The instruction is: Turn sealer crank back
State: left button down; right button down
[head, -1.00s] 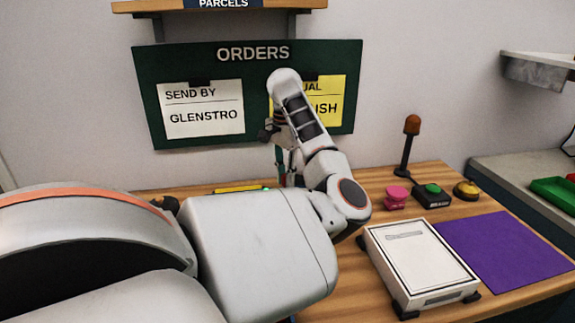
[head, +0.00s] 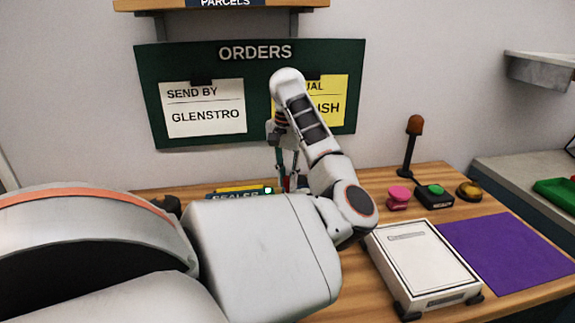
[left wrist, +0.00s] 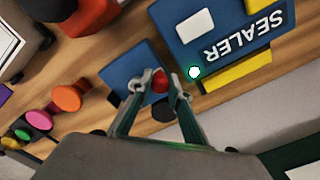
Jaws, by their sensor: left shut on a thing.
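The sealer (head: 236,192) is a blue box with a yellow strip, mostly hidden behind my left arm in the head view. In the left wrist view the sealer (left wrist: 215,38) shows upside down with its lettering, and a small pale green-white lamp (left wrist: 194,72) is lit on it. My left gripper (left wrist: 158,88) is shut on a red crank knob (left wrist: 160,82) beside the sealer, over a blue block (left wrist: 127,72). In the head view my left gripper (head: 289,178) points down, its fingertips partly hidden. My right gripper is not in view.
A pink button (head: 398,197), a green button box (head: 433,195), a yellow button (head: 469,190) and an orange lamp post (head: 410,145) stand at the right. A white scale (head: 425,262) and a purple mat (head: 505,252) are nearer. The ORDERS board (head: 200,55) hangs behind.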

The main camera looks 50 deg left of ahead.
pick_arm(q)
jog(key=c, duration=1.8)
grip_release()
jog(key=shift+c, duration=0.2)
notch_tip(320, 180, up, 12)
